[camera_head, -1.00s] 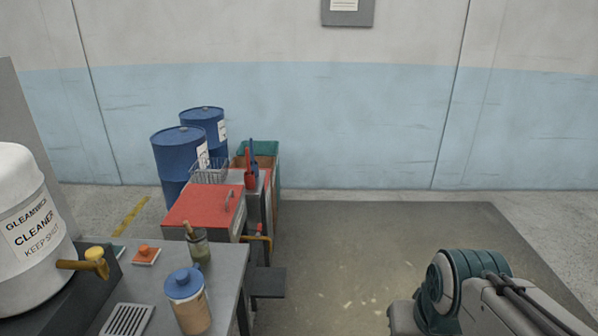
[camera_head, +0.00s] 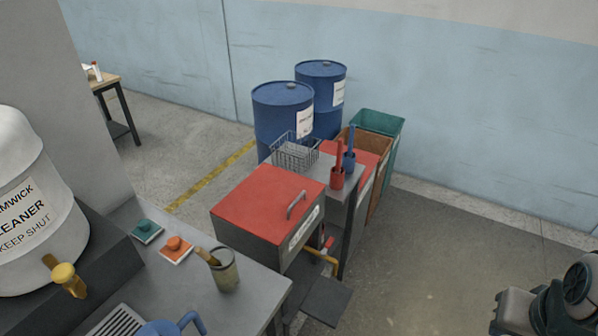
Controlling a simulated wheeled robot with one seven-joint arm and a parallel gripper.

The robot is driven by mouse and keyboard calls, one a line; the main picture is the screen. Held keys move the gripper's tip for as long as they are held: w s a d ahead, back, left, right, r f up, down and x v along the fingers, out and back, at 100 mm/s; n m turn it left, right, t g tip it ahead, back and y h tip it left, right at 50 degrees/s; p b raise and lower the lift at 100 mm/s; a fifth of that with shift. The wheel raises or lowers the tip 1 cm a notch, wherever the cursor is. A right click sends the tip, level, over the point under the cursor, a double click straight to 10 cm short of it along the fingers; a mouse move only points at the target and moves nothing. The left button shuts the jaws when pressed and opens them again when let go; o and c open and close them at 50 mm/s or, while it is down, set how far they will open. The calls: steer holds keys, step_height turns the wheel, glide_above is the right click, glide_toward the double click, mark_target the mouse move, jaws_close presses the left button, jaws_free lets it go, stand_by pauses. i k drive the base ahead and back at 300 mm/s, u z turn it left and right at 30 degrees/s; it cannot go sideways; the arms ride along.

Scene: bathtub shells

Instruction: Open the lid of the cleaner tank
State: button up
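A white tank (camera_head: 35,215) with a label reading "CLEANER" and "KEEP SHUT" stands at the left edge, partly cut off. It has a rounded white top and a brass tap (camera_head: 66,279) low on its front. A grey metal tank (camera_head: 262,241) with a flat red lid (camera_head: 265,198) stands beyond the bench. The lid is shut, with a grey bar handle (camera_head: 296,204) near its right edge. The front label of this tank is too small to read. Part of my arm shows at the lower right, well apart from both tanks. My gripper is not in view.
The grey bench (camera_head: 200,295) holds sponges, a brush pot (camera_head: 222,271) and a blue-lidded jug (camera_head: 165,327). Behind the red lid are a wire basket (camera_head: 296,153), red and blue holders, blue drums (camera_head: 283,115) and bins (camera_head: 379,125). The floor to the right is clear.

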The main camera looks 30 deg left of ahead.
mark_target(267, 204)
steer(key=u, duration=0.85)
steer(key=i, duration=1)
steer(key=u, duration=0.95)
